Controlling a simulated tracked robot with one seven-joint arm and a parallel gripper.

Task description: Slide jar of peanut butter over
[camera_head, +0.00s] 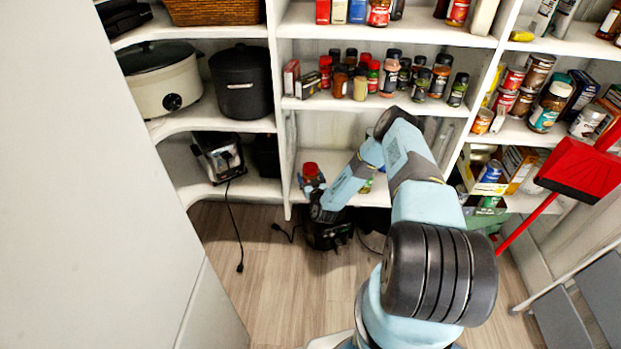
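A jar with a red lid (310,169), possibly the peanut butter, stands on the low shelf in the middle bay, near its left upright. Its label is not readable and its lower part is mostly hidden. My arm reaches down and forward into this bay. My gripper (311,188) is at the jar, just in front of its lower part. The fingers are small and dark here, so I cannot tell whether they touch the jar, or are open or shut.
The low shelf (290,188) has an upright close left of the jar. A small item (367,186) shows behind my arm. Spice jars (388,78) crowd the shelf above. A red dustpan (580,168) is at right.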

